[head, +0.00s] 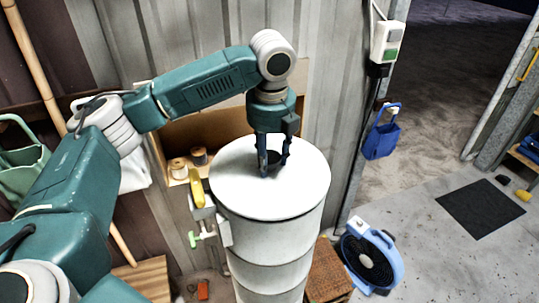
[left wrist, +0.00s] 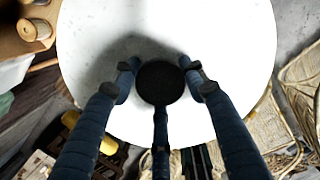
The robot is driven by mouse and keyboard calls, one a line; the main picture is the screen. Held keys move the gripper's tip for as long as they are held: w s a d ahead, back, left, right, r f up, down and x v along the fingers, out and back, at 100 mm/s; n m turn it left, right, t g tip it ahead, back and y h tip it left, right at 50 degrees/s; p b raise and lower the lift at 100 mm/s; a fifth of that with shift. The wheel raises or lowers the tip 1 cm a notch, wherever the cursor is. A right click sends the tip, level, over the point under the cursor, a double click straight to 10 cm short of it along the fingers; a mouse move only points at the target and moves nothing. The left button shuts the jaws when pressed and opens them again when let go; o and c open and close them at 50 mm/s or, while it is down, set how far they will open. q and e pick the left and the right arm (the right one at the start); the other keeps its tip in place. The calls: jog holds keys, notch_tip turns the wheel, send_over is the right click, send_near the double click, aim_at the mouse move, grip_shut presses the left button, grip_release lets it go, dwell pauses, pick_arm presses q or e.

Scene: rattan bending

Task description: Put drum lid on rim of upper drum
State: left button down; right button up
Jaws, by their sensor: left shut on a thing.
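The drum lid (head: 235,185) is a round white disc with a black knob in its middle. It lies level over the top of the white upper drum (head: 270,237) and looks lined up with it; I cannot tell if it fully touches the rim, which it hides. My left gripper (head: 272,172) points straight down and is shut on the lid's knob. In the left wrist view, the fingers close around the black knob (left wrist: 160,83) with the white lid (left wrist: 205,40) spread beneath. My right gripper is not in view.
A shelf with spools (head: 178,168) stands behind the drum at left. A yellow-handled valve or clamp (head: 196,188) is beside the drum. A blue fan (head: 370,255) and a wicker box (head: 328,272) stand at right.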

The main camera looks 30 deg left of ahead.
pick_arm(q)
jog(key=c, duration=0.9)
grip_release()
jog(key=shift+s, duration=0.1)
notch_tip(320, 180, up, 12)
jog(key=s, duration=0.1)
jog(key=shift+d, duration=0.45)
